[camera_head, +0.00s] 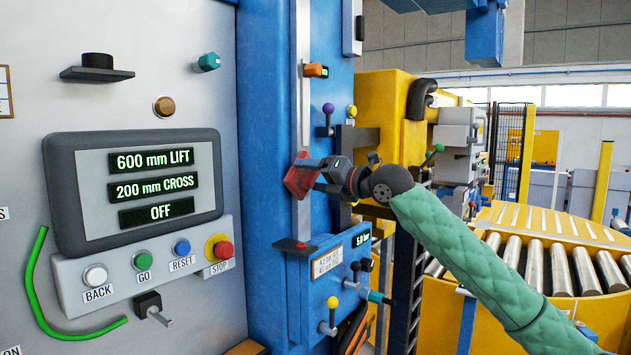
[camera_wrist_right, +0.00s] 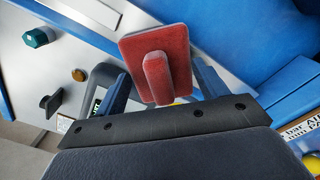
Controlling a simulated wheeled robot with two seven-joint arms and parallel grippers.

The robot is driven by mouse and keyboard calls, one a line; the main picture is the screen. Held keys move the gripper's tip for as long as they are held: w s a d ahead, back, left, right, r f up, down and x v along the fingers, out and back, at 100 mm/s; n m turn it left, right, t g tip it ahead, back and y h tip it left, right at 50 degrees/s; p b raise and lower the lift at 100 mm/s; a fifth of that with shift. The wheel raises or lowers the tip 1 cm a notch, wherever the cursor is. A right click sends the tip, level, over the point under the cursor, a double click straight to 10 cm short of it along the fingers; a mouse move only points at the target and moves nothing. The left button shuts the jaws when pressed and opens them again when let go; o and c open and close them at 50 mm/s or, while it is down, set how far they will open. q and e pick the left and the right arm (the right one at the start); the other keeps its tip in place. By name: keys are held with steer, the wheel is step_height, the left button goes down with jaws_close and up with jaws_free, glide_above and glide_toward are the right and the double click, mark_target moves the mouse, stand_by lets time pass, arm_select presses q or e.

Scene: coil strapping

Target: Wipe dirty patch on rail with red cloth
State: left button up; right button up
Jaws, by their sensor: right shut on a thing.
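The red cloth (camera_head: 298,180) is a flat red pad in front of the pale vertical rail (camera_head: 303,110) on the blue column. My right gripper (camera_head: 316,168) is shut on the cloth from the right side. In the right wrist view the cloth (camera_wrist_right: 178,42) shows as a red pad with a raised grip between the two fingers of my right gripper (camera_wrist_right: 160,75). In the head view the cloth overlaps the rail; I cannot tell if it touches. No dirty patch can be made out; the cloth hides part of the rail. My left gripper is out of view.
An orange block (camera_head: 316,71) sits high on the rail, and a dark and red piece (camera_head: 294,244) is at its foot. Knobbed levers, such as the purple one (camera_head: 328,112), stick out to the right. A control panel (camera_head: 137,180) is at left.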

steer(key=shift+w+d, duration=0.6)
steer(key=shift+w, duration=0.25)
steer(key=shift+w+d, duration=0.55)
steer(key=shift+w, duration=0.3)
steer(key=shift+s, duration=0.1)
steer(key=shift+s+a, duration=0.6)
steer(key=shift+s, duration=0.2)
steer(key=shift+s+a, duration=0.55)
steer(key=shift+s, duration=0.25)
steer(key=shift+d, duration=0.1)
steer(key=shift+b+v, duration=0.35)
steer(key=shift+v, duration=2.6)
steer(key=shift+v, duration=1.5)
